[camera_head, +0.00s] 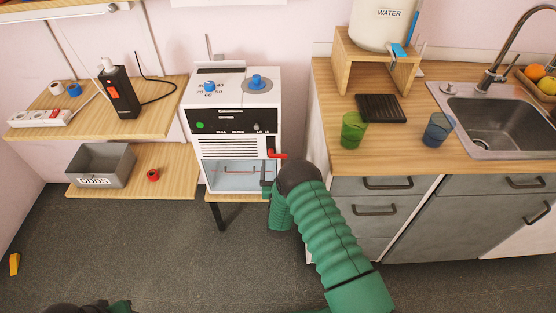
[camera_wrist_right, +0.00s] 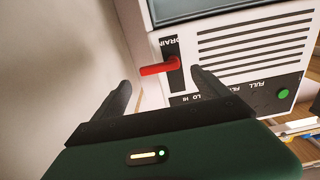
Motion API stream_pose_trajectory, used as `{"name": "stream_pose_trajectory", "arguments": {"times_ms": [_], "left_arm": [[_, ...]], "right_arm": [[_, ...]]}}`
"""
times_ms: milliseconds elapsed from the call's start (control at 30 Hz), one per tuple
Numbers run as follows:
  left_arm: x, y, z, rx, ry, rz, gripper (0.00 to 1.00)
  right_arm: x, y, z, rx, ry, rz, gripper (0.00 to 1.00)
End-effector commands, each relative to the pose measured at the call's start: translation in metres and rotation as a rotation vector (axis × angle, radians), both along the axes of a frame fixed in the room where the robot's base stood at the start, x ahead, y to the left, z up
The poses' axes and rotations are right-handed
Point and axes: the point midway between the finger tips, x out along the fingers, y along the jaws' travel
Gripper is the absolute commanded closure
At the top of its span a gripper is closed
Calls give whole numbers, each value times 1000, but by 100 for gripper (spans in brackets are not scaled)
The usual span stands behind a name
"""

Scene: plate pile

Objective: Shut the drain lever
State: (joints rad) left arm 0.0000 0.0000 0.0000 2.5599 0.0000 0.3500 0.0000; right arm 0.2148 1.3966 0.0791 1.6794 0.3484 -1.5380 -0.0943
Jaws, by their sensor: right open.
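The red drain lever (camera_head: 278,155) is on the right front of the white machine (camera_head: 240,90). Its handle sticks out sideways, roughly level, past the machine's right edge. In the wrist view the red lever (camera_wrist_right: 160,68) lies at a dark slot beside the word DRAIN. My right gripper (camera_head: 267,184) is below the lever in the head view, partly hidden by my own arm. In the wrist view its two dark fingers (camera_wrist_right: 163,86) are wide apart, with the lever showing between the tips. I see no clear contact. The fingers of my left gripper are not visible.
The wooden counter (camera_head: 335,100) with a green cup (camera_head: 353,131), a blue cup (camera_head: 438,129) and a sink (camera_head: 490,125) stands to the right. A grey box (camera_head: 101,166) sits on the low shelf at left. A pale wall is close beside my gripper in the wrist view.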

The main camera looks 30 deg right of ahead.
Motion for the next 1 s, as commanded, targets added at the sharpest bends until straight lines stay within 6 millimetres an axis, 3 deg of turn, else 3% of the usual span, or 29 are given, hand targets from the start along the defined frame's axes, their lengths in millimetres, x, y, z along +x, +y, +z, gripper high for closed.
{"name": "stream_pose_trajectory", "arguments": {"times_ms": [200,533,1000], "left_arm": [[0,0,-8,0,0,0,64],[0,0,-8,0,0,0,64],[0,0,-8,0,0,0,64]], "right_arm": [[32,-20,-1,0,0,-1,15],[38,-23,0,0,2,1,15],[37,-24,0,0,2,-1,74]]}}
